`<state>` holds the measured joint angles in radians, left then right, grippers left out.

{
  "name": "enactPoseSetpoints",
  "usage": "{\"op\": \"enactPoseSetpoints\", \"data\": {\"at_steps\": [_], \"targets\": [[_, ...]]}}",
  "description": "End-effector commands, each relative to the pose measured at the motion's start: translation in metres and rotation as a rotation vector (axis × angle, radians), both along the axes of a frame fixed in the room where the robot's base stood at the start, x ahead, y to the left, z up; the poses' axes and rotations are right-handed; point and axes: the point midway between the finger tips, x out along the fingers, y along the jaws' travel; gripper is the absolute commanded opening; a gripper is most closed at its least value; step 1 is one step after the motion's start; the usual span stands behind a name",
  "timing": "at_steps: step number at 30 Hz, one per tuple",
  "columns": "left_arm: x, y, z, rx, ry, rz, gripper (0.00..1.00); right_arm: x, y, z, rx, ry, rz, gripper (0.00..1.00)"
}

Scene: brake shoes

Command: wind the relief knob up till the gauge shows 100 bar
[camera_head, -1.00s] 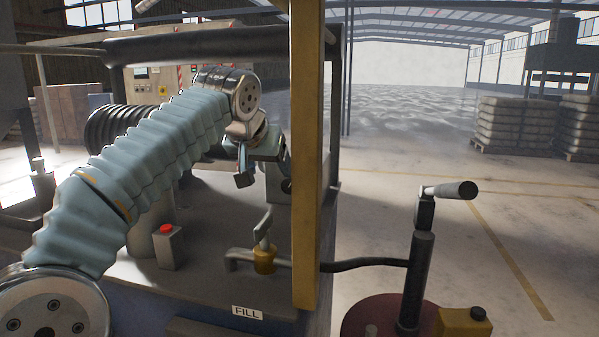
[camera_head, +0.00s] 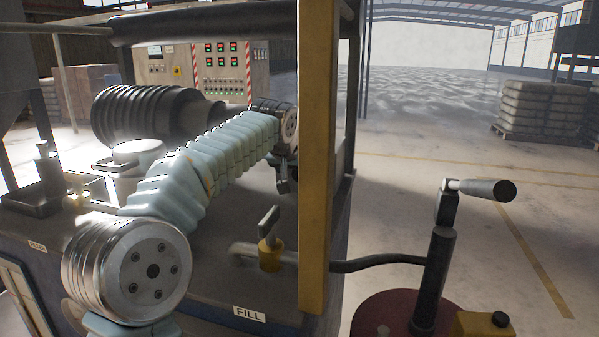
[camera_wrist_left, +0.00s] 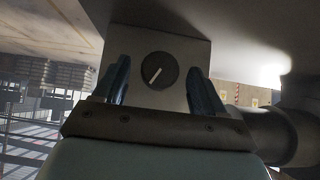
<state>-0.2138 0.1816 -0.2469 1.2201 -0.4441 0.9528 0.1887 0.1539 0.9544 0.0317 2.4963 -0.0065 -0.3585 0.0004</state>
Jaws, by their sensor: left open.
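The relief knob (camera_wrist_left: 159,71), dark and round with a pale pointer line slanting to lower left, sits on a grey block (camera_wrist_left: 195,52) in the left wrist view. My left gripper (camera_wrist_left: 160,82) is open, with one blue finger on each side of the knob. A clear gap shows on both sides; I cannot tell how far the fingertips are from the block. In the head view only a dark part of the left gripper (camera_head: 282,178) shows beside the yellow post; the knob is hidden. I see no gauge in either view. My right gripper is not in view.
A yellow post (camera_head: 318,160) stands right of my left wrist. Below it are a yellow-collared valve (camera_head: 270,255) on a pipe and a FILL label (camera_head: 249,313). A hand crank (camera_head: 440,250) stands at the right. Open floor lies behind it.

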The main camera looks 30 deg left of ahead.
Motion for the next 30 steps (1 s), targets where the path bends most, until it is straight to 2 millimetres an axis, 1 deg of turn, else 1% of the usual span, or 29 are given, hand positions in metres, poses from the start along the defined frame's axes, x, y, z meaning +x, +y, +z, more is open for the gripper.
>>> {"op": "enactPoseSetpoints", "data": {"at_steps": [4, 12, 13, 23, 24, 30], "targets": [[0.0075, 0.0019, -0.0078, 0.001, 0.000, 0.000, 0.71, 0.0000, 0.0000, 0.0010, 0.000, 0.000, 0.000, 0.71], [0.0088, 0.0022, -0.0091, 0.000, -0.001, 0.000, 0.71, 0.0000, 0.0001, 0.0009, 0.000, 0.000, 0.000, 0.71], [0.0088, 0.0022, -0.0091, 0.000, -0.001, 0.000, 0.69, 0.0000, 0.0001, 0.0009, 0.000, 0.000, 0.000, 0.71], [0.0086, 0.0022, -0.0088, 0.000, -0.001, 0.000, 0.19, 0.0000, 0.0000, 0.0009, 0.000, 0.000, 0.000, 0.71], [0.0086, 0.0022, -0.0088, 0.000, -0.001, 0.000, 0.16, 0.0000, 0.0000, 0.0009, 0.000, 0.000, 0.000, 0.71], [0.0087, 0.0017, -0.0088, 0.018, 0.003, 0.000, 0.16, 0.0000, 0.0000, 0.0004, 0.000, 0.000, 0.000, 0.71]]}}
